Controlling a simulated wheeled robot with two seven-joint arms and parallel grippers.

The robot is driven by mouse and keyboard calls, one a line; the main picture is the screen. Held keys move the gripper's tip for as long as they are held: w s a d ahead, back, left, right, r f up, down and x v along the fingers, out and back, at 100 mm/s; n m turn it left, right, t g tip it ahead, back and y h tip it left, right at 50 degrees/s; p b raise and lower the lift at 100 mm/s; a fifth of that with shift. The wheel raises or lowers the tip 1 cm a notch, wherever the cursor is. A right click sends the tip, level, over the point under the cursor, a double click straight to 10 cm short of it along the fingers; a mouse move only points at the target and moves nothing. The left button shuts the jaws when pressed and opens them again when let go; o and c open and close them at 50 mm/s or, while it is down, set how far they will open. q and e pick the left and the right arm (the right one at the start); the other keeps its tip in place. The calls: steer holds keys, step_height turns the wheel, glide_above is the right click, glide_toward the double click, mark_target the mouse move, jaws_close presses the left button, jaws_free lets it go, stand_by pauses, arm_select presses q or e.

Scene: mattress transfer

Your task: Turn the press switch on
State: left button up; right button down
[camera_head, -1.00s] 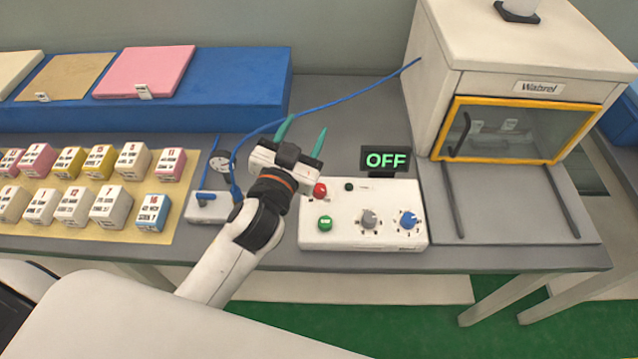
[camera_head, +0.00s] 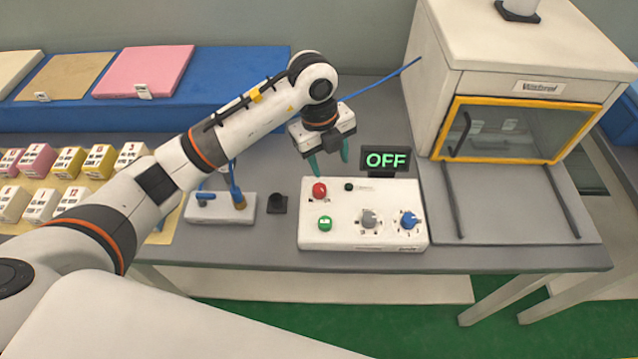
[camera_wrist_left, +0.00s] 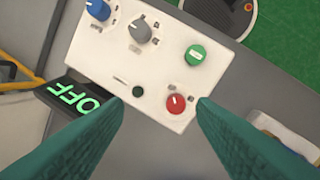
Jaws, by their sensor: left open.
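The white control box (camera_head: 350,239) sits on the grey table. It carries a red button (camera_head: 319,190), a green button (camera_head: 325,223), a grey knob (camera_head: 369,219), a blue knob (camera_head: 408,219) and a small dark button (camera_head: 349,186). A display (camera_head: 385,160) behind the box reads OFF in green. My left gripper (camera_head: 329,167) is open and empty, its green fingers pointing down above the box's back left edge. In the left wrist view the red button (camera_wrist_left: 176,104) and the dark button (camera_wrist_left: 138,91) lie between the spread fingertips; the green button (camera_wrist_left: 196,54) is farther off. My right gripper is not in view.
A white cabinet (camera_head: 535,60) with a yellow-framed glass door stands to the right. A small white valve block (camera_head: 220,208) with a blue hose is left of the box. Labelled blocks and a blue bench (camera_head: 220,85) are farther left.

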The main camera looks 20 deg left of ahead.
mark_target(319, 188)
arm_select(q)
steer(key=shift+n+y, duration=0.4)
steer(key=shift+y, duration=0.4)
steer(key=f, duration=0.3)
steer(key=a+f+p, duration=0.1)
steer(key=f, duration=0.3)
steer(key=w+a+f+p, duration=0.1)
steer(key=f, duration=0.3)
steer(key=shift+a+f, duration=0.2)
steer(key=c, duration=1)
